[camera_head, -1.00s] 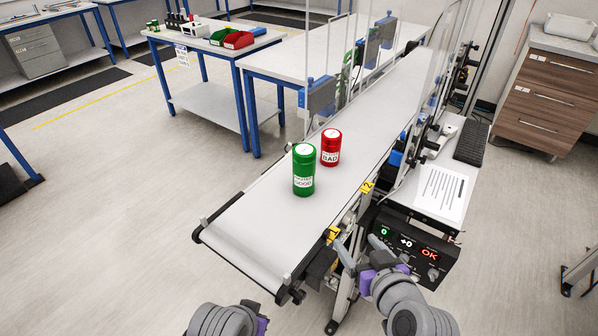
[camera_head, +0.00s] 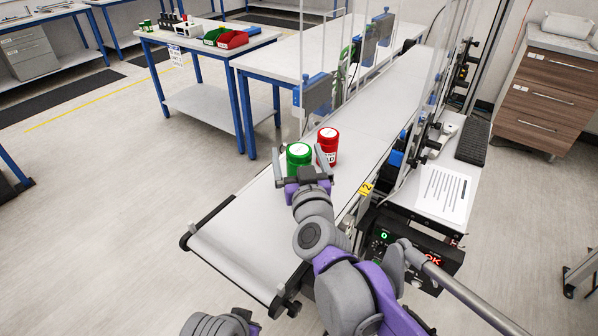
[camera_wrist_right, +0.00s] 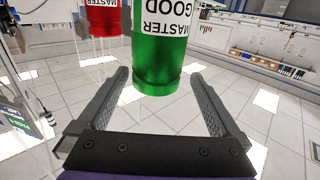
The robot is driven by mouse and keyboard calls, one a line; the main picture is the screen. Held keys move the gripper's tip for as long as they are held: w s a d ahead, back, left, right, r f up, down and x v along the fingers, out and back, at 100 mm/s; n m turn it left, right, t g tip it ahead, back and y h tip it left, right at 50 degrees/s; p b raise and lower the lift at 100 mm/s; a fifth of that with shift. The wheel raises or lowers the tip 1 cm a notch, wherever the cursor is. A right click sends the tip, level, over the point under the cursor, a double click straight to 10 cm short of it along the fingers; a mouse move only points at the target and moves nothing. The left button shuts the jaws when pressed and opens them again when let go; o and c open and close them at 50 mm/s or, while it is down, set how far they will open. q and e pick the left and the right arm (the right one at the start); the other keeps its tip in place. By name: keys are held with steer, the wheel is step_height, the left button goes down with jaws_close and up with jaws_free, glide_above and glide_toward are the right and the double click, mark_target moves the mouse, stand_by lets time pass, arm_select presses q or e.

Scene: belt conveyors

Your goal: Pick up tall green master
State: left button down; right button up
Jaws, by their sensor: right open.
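The tall green master (camera_head: 299,155), a green cylinder with a white lid, stands upright on the conveyor belt. In the right wrist view the green cylinder (camera_wrist_right: 160,55) appears upside down with the label "MASTER GOOD". My right gripper (camera_head: 302,172) is open at its near side, with one finger to each side. In the wrist view its fingertips (camera_wrist_right: 156,78) reach about the can's two edges, with gaps visible; I cannot tell how deep the can sits between them. The arm hides the can's lower part in the head view. My left gripper's fingers are not visible.
A shorter red can (camera_head: 328,146) stands close behind and right of the green one; it also shows in the wrist view (camera_wrist_right: 103,18). Clear guard panels (camera_head: 340,60) rise along the belt (camera_head: 235,225). A control box (camera_head: 385,240) sits at right. The belt's near end is clear.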

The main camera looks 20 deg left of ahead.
mark_target(297, 145)
steer(key=x, duration=0.4)
steer(key=shift+w+d, duration=0.15)
steer(key=shift+w, duration=0.15)
jaws_close()
